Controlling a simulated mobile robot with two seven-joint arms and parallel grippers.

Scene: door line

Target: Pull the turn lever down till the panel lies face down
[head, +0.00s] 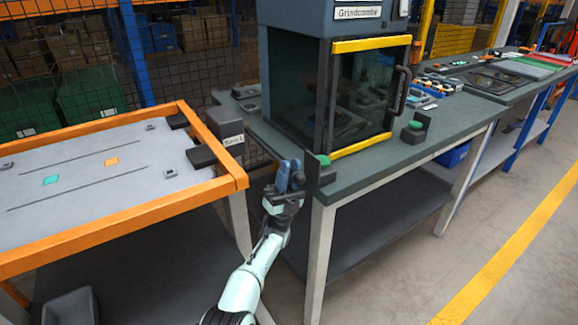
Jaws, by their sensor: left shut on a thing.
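The panel (85,178) is in an orange frame (115,213) at the left. Its pale face shows upward, with a teal square (50,180), an orange square (111,161) and dark lines. A dark post (225,124) with a small "Turn" label stands at the panel's right end. A thin dark bar, apparently the turn lever (258,146), runs from near the post toward my left gripper. My left gripper (290,172) has blue fingers and is shut, apparently on the lever's end; the fingers hide the grip itself. My right gripper is out of view.
A workbench (385,165) with a glass-doored cabinet (370,90) stands close to the right of my left gripper. A dark block with a green button (323,160) sits at its near corner. Mesh fencing (70,80) stands behind the panel. The floor at right is clear.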

